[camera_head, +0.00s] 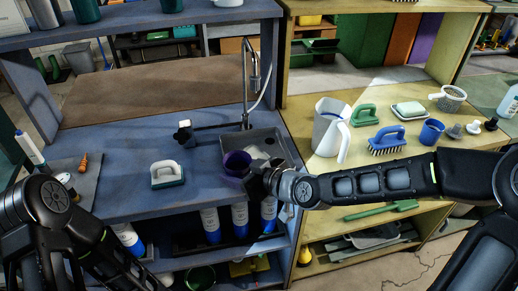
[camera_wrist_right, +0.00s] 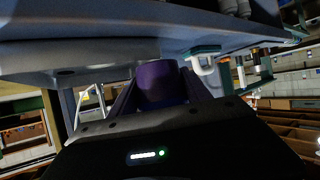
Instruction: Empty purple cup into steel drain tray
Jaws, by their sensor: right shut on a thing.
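The purple cup (camera_head: 237,163) is at the front left of the grey steel drain tray (camera_head: 268,143), set into the blue counter. My right gripper (camera_head: 251,176) comes in from the right and is shut on the cup. In the right wrist view the purple cup (camera_wrist_right: 162,82) sits between the two dark fingers. The cup's exact tilt and its contents are hard to tell. A pale whitish patch (camera_head: 257,152) shows in the tray beside the cup. My left arm is at the lower left, its gripper out of view.
A tall tap (camera_head: 250,85) rises behind the tray. A white-and-green brush (camera_head: 167,174) stands on the blue counter to the left. A white-and-blue pitcher (camera_head: 328,125), brushes and a blue cup (camera_head: 431,131) stand on the yellow counter to the right.

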